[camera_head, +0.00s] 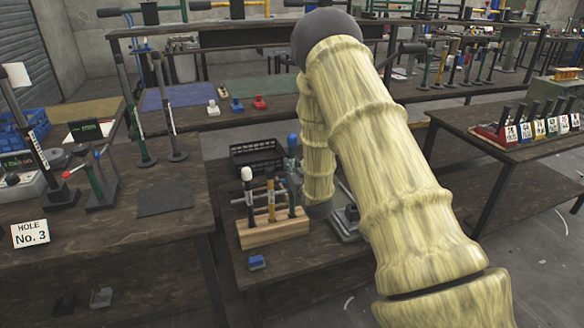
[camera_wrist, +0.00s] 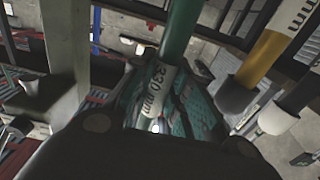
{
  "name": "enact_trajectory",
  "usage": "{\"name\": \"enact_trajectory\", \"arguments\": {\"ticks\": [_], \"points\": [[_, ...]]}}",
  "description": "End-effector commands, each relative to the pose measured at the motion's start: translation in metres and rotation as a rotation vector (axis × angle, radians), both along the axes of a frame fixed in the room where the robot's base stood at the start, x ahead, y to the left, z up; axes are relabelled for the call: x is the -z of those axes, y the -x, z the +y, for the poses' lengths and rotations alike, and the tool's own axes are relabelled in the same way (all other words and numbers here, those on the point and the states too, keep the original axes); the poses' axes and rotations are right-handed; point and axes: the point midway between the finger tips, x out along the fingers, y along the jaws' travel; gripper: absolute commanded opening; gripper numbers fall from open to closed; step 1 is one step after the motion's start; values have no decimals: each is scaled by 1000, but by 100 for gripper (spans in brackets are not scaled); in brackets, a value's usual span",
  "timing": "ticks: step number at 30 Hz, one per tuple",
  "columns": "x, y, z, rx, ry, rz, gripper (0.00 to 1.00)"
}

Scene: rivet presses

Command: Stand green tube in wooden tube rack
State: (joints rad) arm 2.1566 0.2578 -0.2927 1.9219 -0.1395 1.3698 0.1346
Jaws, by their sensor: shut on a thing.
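A green tube (camera_wrist: 179,35) with a white "330 mm" label runs into my gripper (camera_wrist: 155,125) in the wrist view. The dark fingers are shut on it, though the contact is partly hidden. A dark, narrow upright shape is at the rack's right end.
In the wrist view the yellow tube (camera_wrist: 262,55) and the white-capped tube (camera_wrist: 283,112) are close right of the green tube. A black crate (camera_head: 257,157) is behind the rack, a small blue block (camera_head: 257,262) in front. A workbench (camera_head: 125,230) borders the left.

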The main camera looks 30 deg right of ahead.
Motion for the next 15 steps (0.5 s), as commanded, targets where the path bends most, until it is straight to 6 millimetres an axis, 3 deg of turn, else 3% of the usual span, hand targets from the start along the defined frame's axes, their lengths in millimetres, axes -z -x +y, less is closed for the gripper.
{"name": "enact_trajectory", "arguments": {"ticks": [15], "points": [[10, 0, 0, 0, 0, -1, 0]]}}
